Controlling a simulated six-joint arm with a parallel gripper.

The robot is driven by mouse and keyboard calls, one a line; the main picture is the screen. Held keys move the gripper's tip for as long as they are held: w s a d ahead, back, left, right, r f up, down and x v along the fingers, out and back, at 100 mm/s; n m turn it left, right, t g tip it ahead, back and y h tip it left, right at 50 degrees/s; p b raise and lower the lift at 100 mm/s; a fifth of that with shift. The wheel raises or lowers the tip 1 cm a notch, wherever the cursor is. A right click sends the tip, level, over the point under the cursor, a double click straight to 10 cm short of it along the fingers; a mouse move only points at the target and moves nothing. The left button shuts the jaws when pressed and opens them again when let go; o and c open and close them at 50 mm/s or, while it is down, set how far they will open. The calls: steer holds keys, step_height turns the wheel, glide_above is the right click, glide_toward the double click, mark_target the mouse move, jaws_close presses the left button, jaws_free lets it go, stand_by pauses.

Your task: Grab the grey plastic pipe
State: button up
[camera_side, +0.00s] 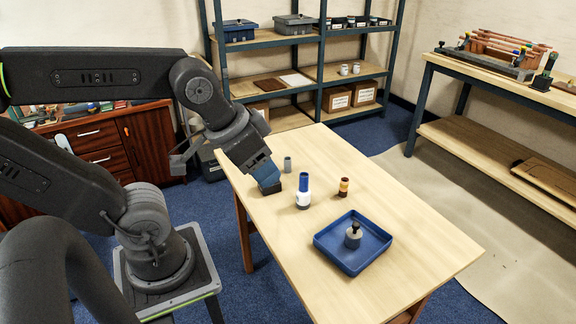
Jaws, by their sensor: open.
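A short grey upright cylinder, which looks like the grey plastic pipe (287,164), stands on the wooden table near its far left part. My gripper (269,183) is open and points down at the left side of the table. In the picture it is just left of and below the grey pipe, with a small gap between them. I cannot tell the exact height of its fingertips over the table. Nothing shows held in it.
A blue and white cylinder (303,192) stands close to the right of my gripper. A brown and yellow piece (343,187) stands further right. A blue tray (327,251) holds a grey knobbed weight (353,235). The table (430,248) is clear at its right and far side.

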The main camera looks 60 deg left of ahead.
steer(key=shift+o, duration=0.4)
steer(key=w+a+n+g+y, duration=0.15)
steer(key=w+a+n, duration=0.35)
steer(key=w+a, duration=0.5)
steer(key=n+g+y, duration=0.3)
steer(key=n, duration=0.7)
glide_above(288, 160)
steer(key=d, duration=0.5)
step_height(288, 160, down, 20)
steer(key=f, duration=0.1)
steer(key=shift+n, duration=0.3)
steer(key=x, duration=0.7)
steer(key=shift+s+a+f, duration=0.2)
steer(key=shift+s+a, duration=0.1)
steer(key=shift+s, duration=0.05)
steer(key=shift+s+x, duration=0.15)
steer(key=shift+x, duration=1.3)
steer(key=shift+s+x, duration=0.1)
steer(key=shift+x, duration=1.4)
steer(key=shift+a, duration=0.1)
steer(key=shift+r, duration=0.1)
steer(key=c, duration=1)
